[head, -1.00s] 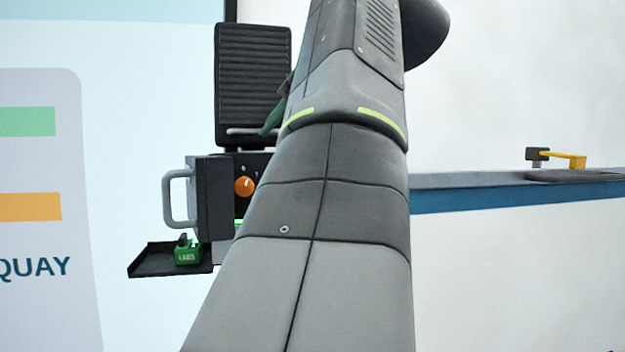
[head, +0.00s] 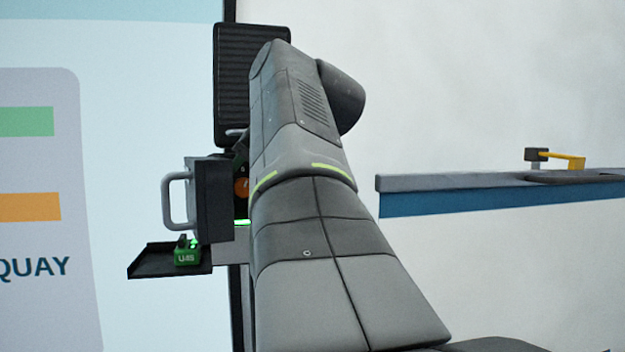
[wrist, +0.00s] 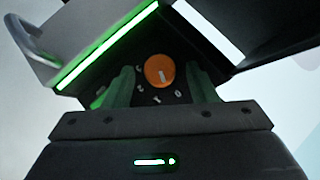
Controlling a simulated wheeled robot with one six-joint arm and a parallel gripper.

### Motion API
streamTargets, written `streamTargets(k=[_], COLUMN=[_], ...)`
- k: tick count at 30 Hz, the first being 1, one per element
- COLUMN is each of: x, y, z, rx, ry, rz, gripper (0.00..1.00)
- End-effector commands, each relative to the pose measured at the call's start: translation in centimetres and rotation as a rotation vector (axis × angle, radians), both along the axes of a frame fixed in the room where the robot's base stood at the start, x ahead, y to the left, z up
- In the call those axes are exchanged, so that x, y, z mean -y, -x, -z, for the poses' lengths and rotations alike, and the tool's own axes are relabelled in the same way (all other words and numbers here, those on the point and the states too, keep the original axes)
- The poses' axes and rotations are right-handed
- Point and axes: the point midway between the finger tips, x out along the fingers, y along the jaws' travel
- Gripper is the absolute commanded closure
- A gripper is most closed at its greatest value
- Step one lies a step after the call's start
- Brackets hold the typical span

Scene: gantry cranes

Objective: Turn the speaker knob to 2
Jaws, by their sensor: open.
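The orange speaker knob (wrist: 158,71) sits on a dark panel with pale numerals around it in the wrist view. Its white pointer mark points down in that picture, toward the side with the 1 and 0; the exact number is unclear. In the head view the knob (head: 241,188) is partly hidden by my arm. My gripper (wrist: 160,84) is open, with one green finger on each side of the knob. I cannot tell whether either finger touches it. In the head view my gripper is mostly hidden behind my arm.
A dark box with a grey handle (head: 176,201) juts out left of the knob. A ribbed black panel (head: 232,85) stands above. Below is a black tray (head: 150,262) holding a small green labelled item (head: 187,253). A grey-blue beam (head: 450,190) lies right.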

Motion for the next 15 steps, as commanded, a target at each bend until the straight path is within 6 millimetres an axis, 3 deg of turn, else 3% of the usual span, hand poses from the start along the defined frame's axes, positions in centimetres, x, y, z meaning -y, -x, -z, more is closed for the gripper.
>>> streamTargets(k=[10,15], x=[-0.2,-0.19], y=[-0.2,-0.19], z=[0.19,0.18], rx=[0.001,0.001], ry=[0.001,0.0], rz=[0.001,0.0], gripper=[0.48,0.82])
